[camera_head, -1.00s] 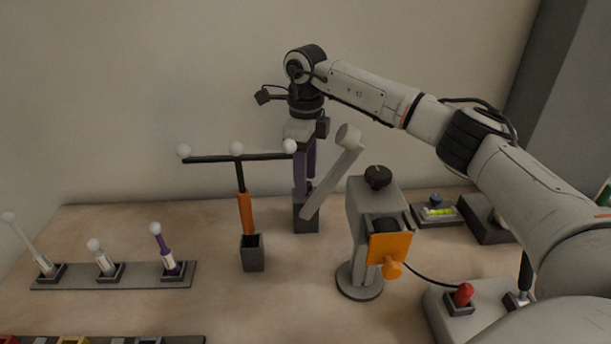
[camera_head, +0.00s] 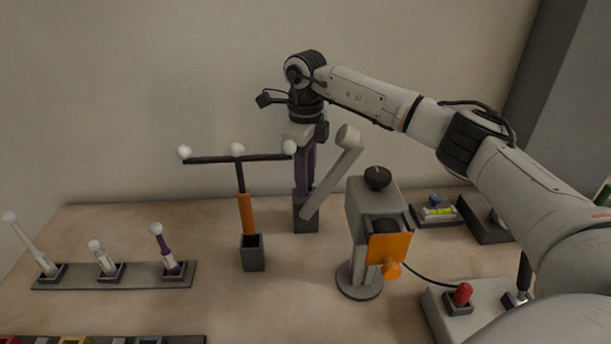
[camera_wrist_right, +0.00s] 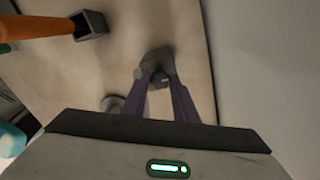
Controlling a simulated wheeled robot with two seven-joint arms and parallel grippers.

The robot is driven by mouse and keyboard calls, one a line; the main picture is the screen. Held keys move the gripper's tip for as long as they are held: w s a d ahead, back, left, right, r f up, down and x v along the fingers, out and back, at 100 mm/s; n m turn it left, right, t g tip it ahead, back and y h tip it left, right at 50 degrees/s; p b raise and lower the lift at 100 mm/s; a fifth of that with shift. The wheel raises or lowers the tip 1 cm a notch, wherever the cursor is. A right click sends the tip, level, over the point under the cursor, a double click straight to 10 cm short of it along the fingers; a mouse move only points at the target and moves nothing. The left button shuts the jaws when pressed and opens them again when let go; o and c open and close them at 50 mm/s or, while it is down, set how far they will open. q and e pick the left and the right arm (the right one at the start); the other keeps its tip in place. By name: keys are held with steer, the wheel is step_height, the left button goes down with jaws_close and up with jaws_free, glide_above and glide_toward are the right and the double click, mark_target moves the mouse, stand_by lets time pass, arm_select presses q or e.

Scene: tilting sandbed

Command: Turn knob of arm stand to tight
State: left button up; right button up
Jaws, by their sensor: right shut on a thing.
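The arm stand (camera_head: 360,215) is a grey post on a round base, with a tilted grey bar (camera_head: 333,172) ending in a pale ball. A black knob (camera_head: 378,177) sits on its top, and an orange knob (camera_head: 392,269) sticks out below an orange plate (camera_head: 388,246). I cannot tell which knob the task means. My right gripper (camera_head: 305,188) points down behind the bar, away from both knobs. In the right wrist view its purple-grey fingers (camera_wrist_right: 160,85) are shut on a small dark piece at a dark block (camera_wrist_right: 158,60); the piece is mostly hidden. My left gripper is out of view.
A T-shaped stand with an orange stem (camera_head: 246,213) and white balls stands left of the gripper. A rack (camera_head: 120,275) with several ball-tipped rods is at left. A red-button box (camera_head: 460,310) and level tray (camera_head: 437,214) are at right.

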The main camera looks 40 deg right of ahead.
steer(key=m+p, duration=0.1)
steer(key=m, duration=0.2)
steer(key=shift+r+p, duration=0.15)
steer(key=shift+p, duration=0.15)
steer(key=m+p, duration=0.1)
steer(key=m, duration=0.1)
steer(key=shift+m, duration=0.4)
steer(key=m+p, duration=0.1)
steer(key=m, duration=0.1)
steer(key=shift+m, duration=1)
steer(key=shift+w, duration=0.1)
steer(key=o, duration=1.1)
steer(key=shift+c, duration=0.2)
step_height(320, 180, up, 10)
steer(key=shift+b, duration=0.35)
